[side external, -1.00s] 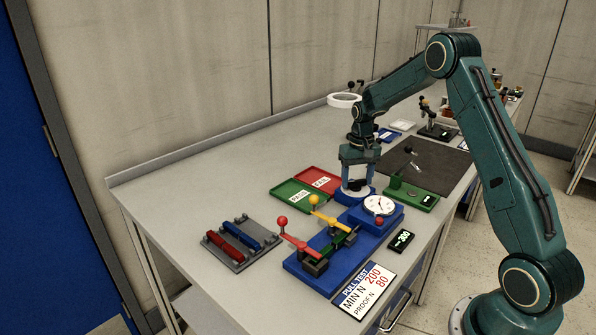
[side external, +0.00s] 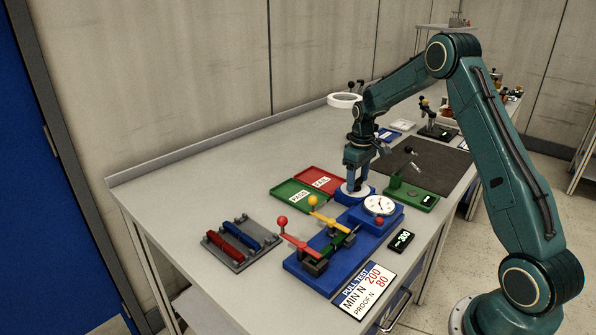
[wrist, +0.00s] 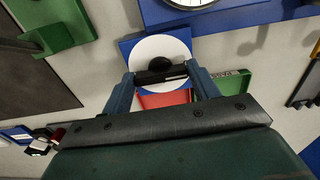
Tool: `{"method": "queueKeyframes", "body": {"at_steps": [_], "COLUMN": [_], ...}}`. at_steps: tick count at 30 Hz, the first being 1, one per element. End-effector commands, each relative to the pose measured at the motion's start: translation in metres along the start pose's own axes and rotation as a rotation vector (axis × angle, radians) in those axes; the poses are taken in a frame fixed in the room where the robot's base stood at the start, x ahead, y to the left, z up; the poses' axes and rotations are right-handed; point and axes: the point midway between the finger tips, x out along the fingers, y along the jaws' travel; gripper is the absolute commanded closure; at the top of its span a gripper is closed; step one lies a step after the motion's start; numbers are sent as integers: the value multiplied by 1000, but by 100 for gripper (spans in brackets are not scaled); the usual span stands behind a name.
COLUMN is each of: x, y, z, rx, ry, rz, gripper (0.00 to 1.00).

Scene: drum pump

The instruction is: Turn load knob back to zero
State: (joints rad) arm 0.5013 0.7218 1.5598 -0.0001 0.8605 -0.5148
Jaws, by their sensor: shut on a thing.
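The load knob is a white disc (wrist: 146,52) with a black bar grip (wrist: 160,76) on a blue block. In the side view the disc (side external: 347,192) shows at the foot of my gripper (side external: 356,186), behind the dial gauge. My gripper (wrist: 163,84) points down with its two blue fingers shut on the bar, one at each end. The round white gauge (side external: 380,205) sits on the blue pull-test base; its needle is too small to read surely. A black display (side external: 402,238) in front appears to read 300.
Two clamps with a red ball (side external: 282,220) and a yellow ball (side external: 313,200) stand on the blue base (side external: 300,268). Green PASS (side external: 290,203) and red FAIL (side external: 307,176) trays lie left of the knob. A green fixture (side external: 420,198) stands close right.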

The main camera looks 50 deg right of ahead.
Motion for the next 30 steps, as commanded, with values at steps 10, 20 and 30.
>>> {"method": "queueKeyframes", "body": {"at_steps": [10,20,30], "x": [-1,0,-16], "y": [0,0,0], "z": [-1,0,-1], "rx": [-5,-2,-2], "ry": [3,1,3], "rz": [1,1,2], "gripper": [32,18,18]}}
